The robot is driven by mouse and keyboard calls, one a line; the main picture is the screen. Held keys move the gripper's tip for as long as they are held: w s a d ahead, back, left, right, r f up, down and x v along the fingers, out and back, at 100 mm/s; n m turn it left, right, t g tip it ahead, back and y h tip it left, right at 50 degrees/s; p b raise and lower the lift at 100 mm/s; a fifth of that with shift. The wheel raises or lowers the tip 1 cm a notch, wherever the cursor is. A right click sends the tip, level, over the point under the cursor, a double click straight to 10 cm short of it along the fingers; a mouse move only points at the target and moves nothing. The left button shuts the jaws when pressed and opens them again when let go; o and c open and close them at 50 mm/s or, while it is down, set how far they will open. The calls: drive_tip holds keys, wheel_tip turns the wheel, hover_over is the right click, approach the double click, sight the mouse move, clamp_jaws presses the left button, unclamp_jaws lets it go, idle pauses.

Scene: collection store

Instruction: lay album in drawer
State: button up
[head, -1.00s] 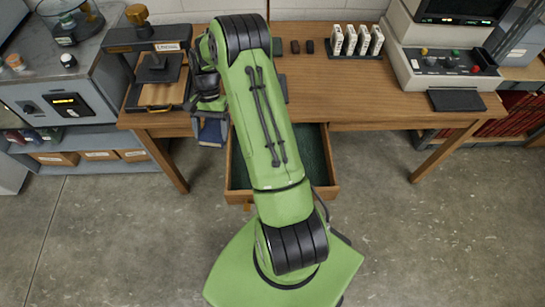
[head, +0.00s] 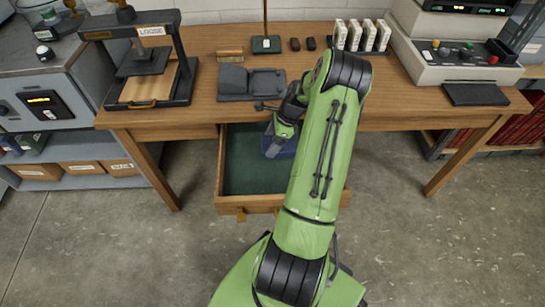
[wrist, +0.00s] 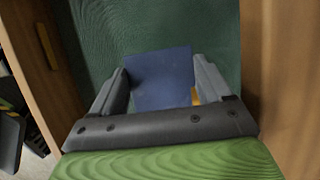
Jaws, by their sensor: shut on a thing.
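The album is a dark blue flat thing (wrist: 162,78), held between the two fingers of my gripper (wrist: 163,90) in the wrist view. In the head view a bit of the blue album (head: 281,148) shows below my gripper (head: 282,138), over the open drawer. The drawer (head: 240,203) is pulled out from under the table and has a green lining. The wrist view shows the green lining (wrist: 100,30) behind the album and wooden drawer walls at both sides. I cannot tell whether the album touches the drawer floor. My arm hides the drawer's right part.
The wooden table (head: 205,95) stands above and behind the drawer. A press labelled "LOOSE" (head: 150,60) stands at its left, a grey cradle (head: 250,83) in the middle, and a white rack (head: 362,37) and console (head: 455,65) at the right. The floor in front is clear.

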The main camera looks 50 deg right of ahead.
sight(272, 160)
wheel_tip(272, 160, down, 6)
drive_tip(key=shift+f+b, duration=0.15)
drive_tip(key=shift+b, duration=0.75)
